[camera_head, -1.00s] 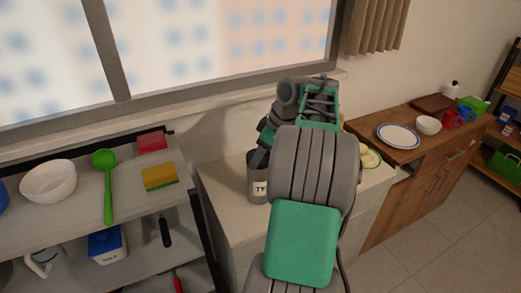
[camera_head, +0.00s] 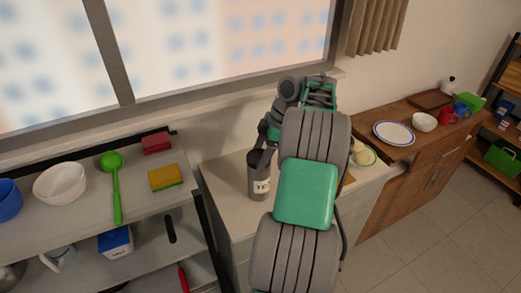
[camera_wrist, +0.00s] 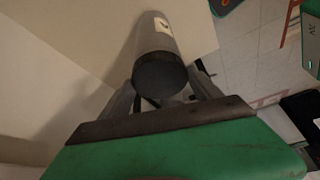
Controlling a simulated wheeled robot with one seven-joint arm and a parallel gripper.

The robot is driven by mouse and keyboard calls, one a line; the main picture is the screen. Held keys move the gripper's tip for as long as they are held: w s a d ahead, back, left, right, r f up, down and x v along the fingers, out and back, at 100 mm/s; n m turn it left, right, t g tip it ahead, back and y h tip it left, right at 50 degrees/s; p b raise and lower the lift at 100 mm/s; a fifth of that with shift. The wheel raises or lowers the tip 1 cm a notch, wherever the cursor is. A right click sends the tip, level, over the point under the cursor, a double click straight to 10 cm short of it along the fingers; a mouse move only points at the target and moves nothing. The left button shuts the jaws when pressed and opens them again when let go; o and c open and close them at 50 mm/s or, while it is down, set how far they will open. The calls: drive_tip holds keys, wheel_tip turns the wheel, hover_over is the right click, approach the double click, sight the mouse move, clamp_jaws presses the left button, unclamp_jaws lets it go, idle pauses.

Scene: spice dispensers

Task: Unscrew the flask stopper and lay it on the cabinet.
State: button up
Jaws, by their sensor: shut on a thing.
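The flask (camera_head: 260,184) is a dark grey cylinder with a white label, partly readable as "TE". It stands upright on the pale cabinet top (camera_head: 222,184) below the window. My gripper (camera_head: 265,148) is at the flask's upper end, with my arm covering the area to its right. In the wrist view the flask (camera_wrist: 157,38) points away from the camera, its dark round stopper end (camera_wrist: 160,73) nearest. The fingers of my gripper (camera_wrist: 163,95) are closed about this end, one on each side. The exact contact and any gap between stopper and flask are hidden.
A grey shelf at left holds a white bowl (camera_head: 60,183), a green ladle (camera_head: 115,185), and a yellow sponge (camera_head: 166,178). A plate with food (camera_head: 363,156) sits right of my arm. The wooden cabinet beyond carries a blue-rimmed plate (camera_head: 394,133). Bare cabinet top shows left of the flask.

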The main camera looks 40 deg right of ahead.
drive_tip(key=shift+n, duration=0.3)
drive_tip(key=shift+r+n+p, duration=0.2)
drive_tip(key=shift+n+p, duration=0.2)
drive_tip(key=shift+p, duration=0.25)
drive_tip(key=n+g+p, duration=0.1)
drive_tip(key=n+p, duration=0.1)
drive_tip(key=shift+w+n+p, duration=0.15)
drive_tip(key=shift+n+p, duration=0.15)
drive_tip(key=shift+d+f+n+g+y, duration=0.15)
drive_tip(key=shift+n+g+y, duration=0.15)
drive_tip(key=shift+n+g, duration=0.35)
drive_tip(key=o, duration=1.3)
drive_tip(key=shift+c, duration=0.2)
